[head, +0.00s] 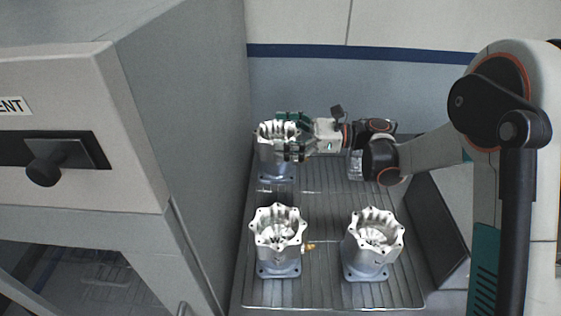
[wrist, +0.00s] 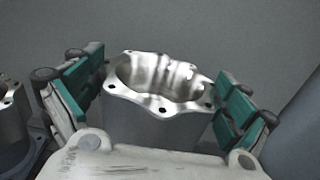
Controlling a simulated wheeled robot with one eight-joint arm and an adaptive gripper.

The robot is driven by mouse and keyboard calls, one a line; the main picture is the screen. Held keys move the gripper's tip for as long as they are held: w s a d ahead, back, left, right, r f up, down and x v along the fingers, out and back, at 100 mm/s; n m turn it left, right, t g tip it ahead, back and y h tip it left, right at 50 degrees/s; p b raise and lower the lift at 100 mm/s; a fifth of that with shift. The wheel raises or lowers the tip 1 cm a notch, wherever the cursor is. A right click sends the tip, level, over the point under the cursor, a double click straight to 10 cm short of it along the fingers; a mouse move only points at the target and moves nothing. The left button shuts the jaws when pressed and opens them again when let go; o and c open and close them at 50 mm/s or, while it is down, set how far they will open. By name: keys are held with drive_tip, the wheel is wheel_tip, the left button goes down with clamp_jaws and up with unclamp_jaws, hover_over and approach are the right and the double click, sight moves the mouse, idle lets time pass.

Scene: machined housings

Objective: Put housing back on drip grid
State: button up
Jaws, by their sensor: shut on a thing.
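A silver machined housing (head: 277,165) is at the back left of the drip grid (head: 320,293) in the head view. My gripper (head: 290,137) is shut on it, with its green fingers around the upper part. In the wrist view the same housing (wrist: 155,118) sits upright between the two green finger pads of my gripper (wrist: 160,95), its scalloped rim and hollow inside showing. The head view shows its base at the grid, but I cannot tell whether it touches the bars.
Two more housings stand upright on the grid, one front left (head: 278,240) and one front right (head: 373,243). A small brass-coloured part (head: 309,247) shows beside the front left one. A large grey cabinet (head: 170,120) closely borders the grid's left side. The grid's middle is mostly clear.

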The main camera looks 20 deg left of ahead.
drive_tip(key=shift+f+b, duration=0.95)
drive_tip(key=shift+f, duration=2.75)
drive_tip(key=o, duration=1.7)
drive_tip(key=p+v, duration=0.2)
drive_tip(key=v, duration=0.5)
drive_tip(key=shift+d, duration=0.25)
